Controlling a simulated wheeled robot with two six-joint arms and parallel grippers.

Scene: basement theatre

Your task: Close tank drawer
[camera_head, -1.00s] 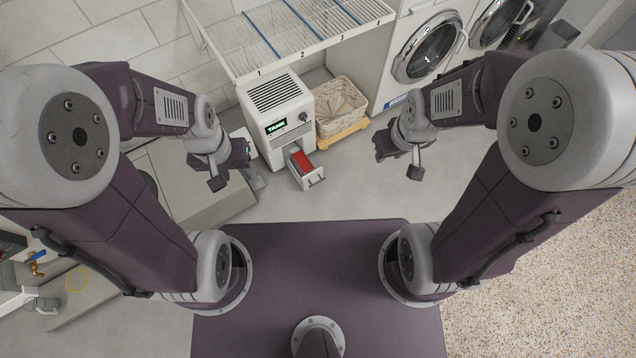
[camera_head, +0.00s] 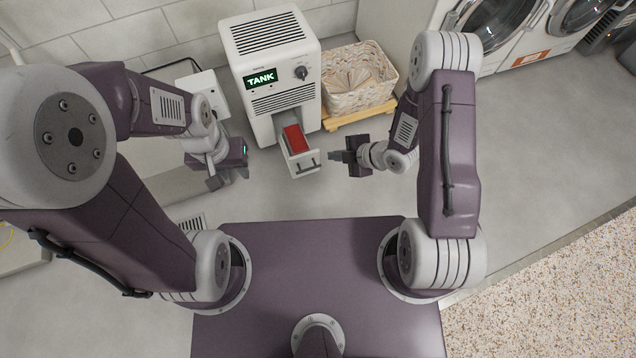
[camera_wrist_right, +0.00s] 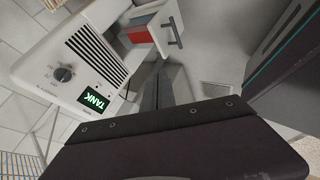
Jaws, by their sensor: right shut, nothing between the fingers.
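The white dehumidifier-like unit with a green TANK display (camera_head: 272,62) stands on the floor; it also shows in the right wrist view (camera_wrist_right: 60,52). Its tank drawer (camera_head: 303,165) is pulled out at the bottom, with a red block or insert inside and a dark handle on its front. The drawer and handle show at the top of the right wrist view (camera_wrist_right: 163,25). My right gripper (camera_head: 334,156) is shut and empty, just right of the drawer front, apart from it in the head view. My left gripper (camera_head: 240,160) hangs left of the unit; its fingers are unclear.
A wicker basket (camera_head: 345,80) on a wooden stand (camera_head: 362,117) is right of the unit. Front-loading washers (camera_head: 500,25) stand at the upper right. A white box (camera_head: 203,92) is left of the unit. Floor in front of the drawer is clear.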

